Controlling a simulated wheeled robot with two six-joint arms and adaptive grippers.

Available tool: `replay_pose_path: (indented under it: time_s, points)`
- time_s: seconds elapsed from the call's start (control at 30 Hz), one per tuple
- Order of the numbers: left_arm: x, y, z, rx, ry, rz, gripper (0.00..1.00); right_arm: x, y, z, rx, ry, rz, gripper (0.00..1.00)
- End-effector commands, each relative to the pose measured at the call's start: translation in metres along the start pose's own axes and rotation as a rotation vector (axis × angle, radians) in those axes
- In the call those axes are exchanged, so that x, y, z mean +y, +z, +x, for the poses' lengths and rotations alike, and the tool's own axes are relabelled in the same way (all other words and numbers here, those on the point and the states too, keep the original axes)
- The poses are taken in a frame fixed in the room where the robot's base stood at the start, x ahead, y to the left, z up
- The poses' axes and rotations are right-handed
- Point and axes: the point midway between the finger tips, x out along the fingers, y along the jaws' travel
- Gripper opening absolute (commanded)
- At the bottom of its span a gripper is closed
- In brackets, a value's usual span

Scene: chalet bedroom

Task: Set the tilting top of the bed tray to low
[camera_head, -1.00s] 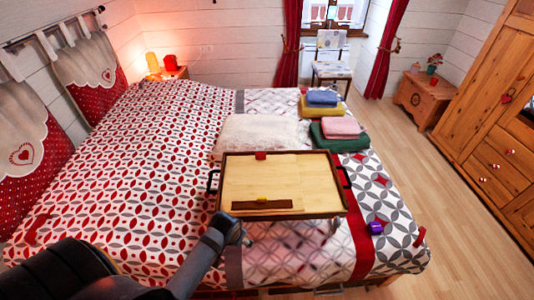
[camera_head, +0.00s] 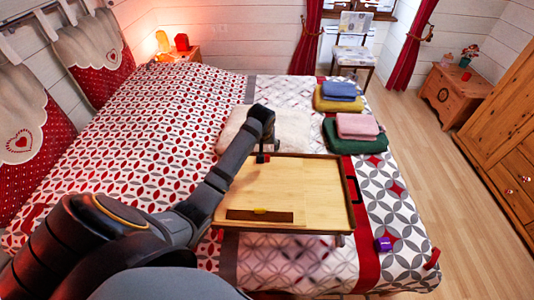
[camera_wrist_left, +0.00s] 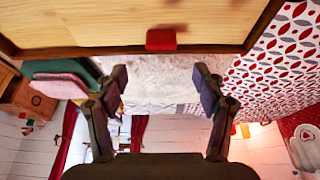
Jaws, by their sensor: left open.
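The bed tray stands on the bed with its light wooden top (camera_head: 285,185) framed in dark brown. I cannot tell the tilt of the top. A brown ledge with a small yellow piece (camera_head: 259,211) lies along its near edge. A red tab (camera_wrist_left: 161,39) sits at the middle of the tray's far edge in the left wrist view. My left gripper (camera_head: 263,150) is at that far edge in the head view and partly covers the tab there. In the wrist view my gripper (camera_wrist_left: 162,80) is open and empty, with the tab ahead of the gap between its fingers.
A pale cushion (camera_head: 290,131) lies just behind the tray. Folded pink and green cloths (camera_head: 358,126) and blue and yellow ones (camera_head: 340,90) lie at the back right. A purple object (camera_head: 383,244) is on the bed at the right. Floor (camera_head: 440,190) is clear beyond the bed.

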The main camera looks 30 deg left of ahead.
Motion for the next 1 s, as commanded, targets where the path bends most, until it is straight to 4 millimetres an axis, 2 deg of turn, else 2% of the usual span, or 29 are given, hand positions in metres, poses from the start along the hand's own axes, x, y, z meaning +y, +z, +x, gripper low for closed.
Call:
replay_pose_path:
  time_s: [0.27,0.37,0.5,0.63,0.87,1.0]
  points:
    - [0.000,0.002,0.052,-0.005,-0.002,0.001,0.70,0.005,0.020,-0.009,-0.032,0.005,-0.004,0.36]
    - [0.000,0.001,0.072,-0.003,0.000,0.002,0.70,0.006,0.017,-0.009,-0.027,0.006,-0.004,0.36]
    - [0.000,0.001,0.092,-0.001,-0.001,0.003,0.70,0.006,0.003,-0.008,-0.006,0.006,-0.003,0.36]
    - [0.000,0.001,0.100,0.000,-0.001,0.003,0.70,0.006,-0.004,-0.008,0.005,0.006,-0.002,0.36]
    - [0.000,0.001,0.101,0.000,0.000,0.003,0.70,0.004,0.004,-0.008,-0.006,0.004,-0.002,0.36]
    - [0.000,0.001,0.101,0.000,0.000,0.003,0.54,0.000,0.006,-0.009,-0.010,0.000,0.000,0.36]
